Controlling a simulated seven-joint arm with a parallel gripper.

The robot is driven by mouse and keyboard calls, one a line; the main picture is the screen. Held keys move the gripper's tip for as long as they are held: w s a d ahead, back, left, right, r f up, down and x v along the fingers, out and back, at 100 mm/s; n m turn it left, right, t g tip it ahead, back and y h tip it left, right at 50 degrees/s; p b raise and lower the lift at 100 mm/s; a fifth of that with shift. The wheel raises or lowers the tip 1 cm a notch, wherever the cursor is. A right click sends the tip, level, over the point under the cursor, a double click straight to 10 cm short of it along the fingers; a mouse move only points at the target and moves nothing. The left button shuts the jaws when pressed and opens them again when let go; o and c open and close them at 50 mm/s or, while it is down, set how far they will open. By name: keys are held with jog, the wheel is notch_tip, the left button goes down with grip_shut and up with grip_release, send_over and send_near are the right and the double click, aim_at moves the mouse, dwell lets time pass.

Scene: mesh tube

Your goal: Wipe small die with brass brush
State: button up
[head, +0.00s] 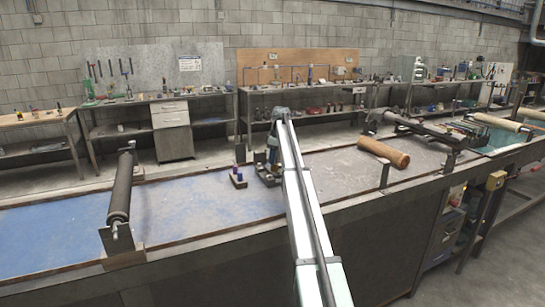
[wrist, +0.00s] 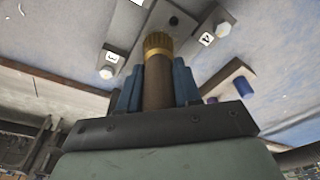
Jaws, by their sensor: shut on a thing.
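My gripper (wrist: 157,85) has blue fingers shut on the brown handle of the brass brush (wrist: 158,44). The brush's gold-coloured end points away from the wrist, toward grey metal blocks. One block (wrist: 117,58) has a white tag and a bolt; another block (wrist: 212,22) has a tag that seems to read 4. A dark plate with a hole lies between them, just beyond the brush end. I cannot tell which piece is the small die, or whether the brush touches anything. In the head view my gripper (head: 272,152) is low over the bench, by dark blocks (head: 268,178).
In the head view, a dark roller (head: 121,188) stands left and an orange-brown tube (head: 384,152) lies right. The blue bench surface (head: 60,235) at left is clear.

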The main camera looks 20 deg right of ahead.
jog(key=s, duration=0.3)
jog(key=shift+s, duration=0.2)
jog(key=shift+w+r, duration=0.2)
jog(key=shift+r, duration=1.05)
notch_tip(320, 180, up, 6)
jog(key=shift+f, duration=0.2)
